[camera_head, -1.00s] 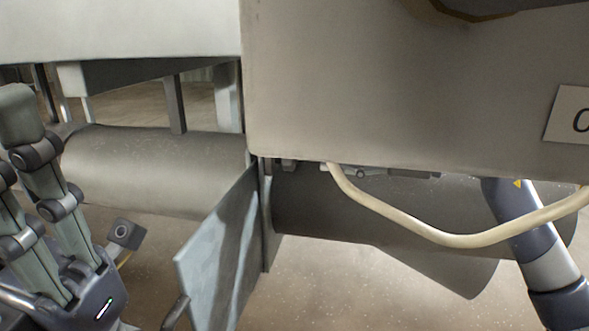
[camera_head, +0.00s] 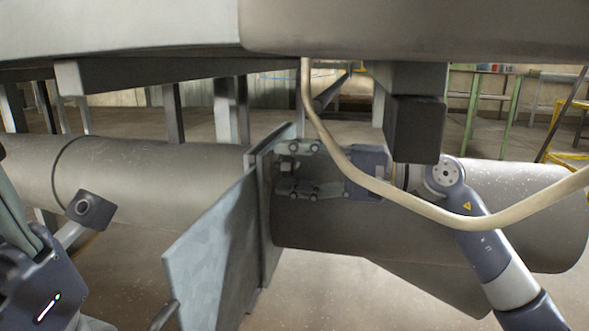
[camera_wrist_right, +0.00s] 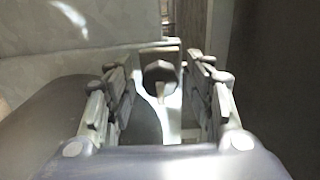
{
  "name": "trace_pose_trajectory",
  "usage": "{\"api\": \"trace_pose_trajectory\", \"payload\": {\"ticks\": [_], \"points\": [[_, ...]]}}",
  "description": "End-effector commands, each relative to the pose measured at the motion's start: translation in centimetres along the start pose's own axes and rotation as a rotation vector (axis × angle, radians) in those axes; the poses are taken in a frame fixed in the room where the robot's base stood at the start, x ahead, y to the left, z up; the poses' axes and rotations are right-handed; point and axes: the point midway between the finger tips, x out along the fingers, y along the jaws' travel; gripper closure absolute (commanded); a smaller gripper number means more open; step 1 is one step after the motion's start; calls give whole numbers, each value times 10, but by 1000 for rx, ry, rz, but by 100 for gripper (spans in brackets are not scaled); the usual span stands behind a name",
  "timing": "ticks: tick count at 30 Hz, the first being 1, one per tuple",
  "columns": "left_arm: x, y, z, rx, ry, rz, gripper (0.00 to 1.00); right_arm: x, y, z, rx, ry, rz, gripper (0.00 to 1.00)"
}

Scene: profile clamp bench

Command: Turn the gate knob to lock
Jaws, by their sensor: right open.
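The gate knob (camera_wrist_right: 160,75) is a dark faceted knob. In the right wrist view it sits between the two fingers, towards their far ends, with a gap visible on each side. In the head view my right gripper (camera_head: 296,168) points left at the gate's metal plates, below the bench top. Its fingers are apart, one above the other, close to the plate edge. A small dark part between them may be the knob. My left gripper (camera_head: 40,285) is at the lower left, cut by the frame edge, with its fingertips out of view.
A tilted grey metal plate (camera_head: 212,258) stands left of my right gripper. A beige cable (camera_head: 440,212) sags in front of my right arm. The bench top (camera_head: 420,30) hangs above. A large grey cylinder (camera_head: 150,175) runs behind.

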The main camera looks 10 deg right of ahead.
Motion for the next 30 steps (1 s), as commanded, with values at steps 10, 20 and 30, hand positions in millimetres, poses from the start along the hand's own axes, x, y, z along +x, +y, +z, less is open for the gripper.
{"api": "trace_pose_trajectory", "payload": {"ticks": [10,20,30], "points": [[0,0,0,-1,0,0,69,0,0,0,1,0,0,96],[4,-2,2,-2,-2,-4,69,0,-1,0,65,-1,2,96],[-13,-9,26,-12,-93,-34,69,0,-4,0,321,0,2,96]]}}
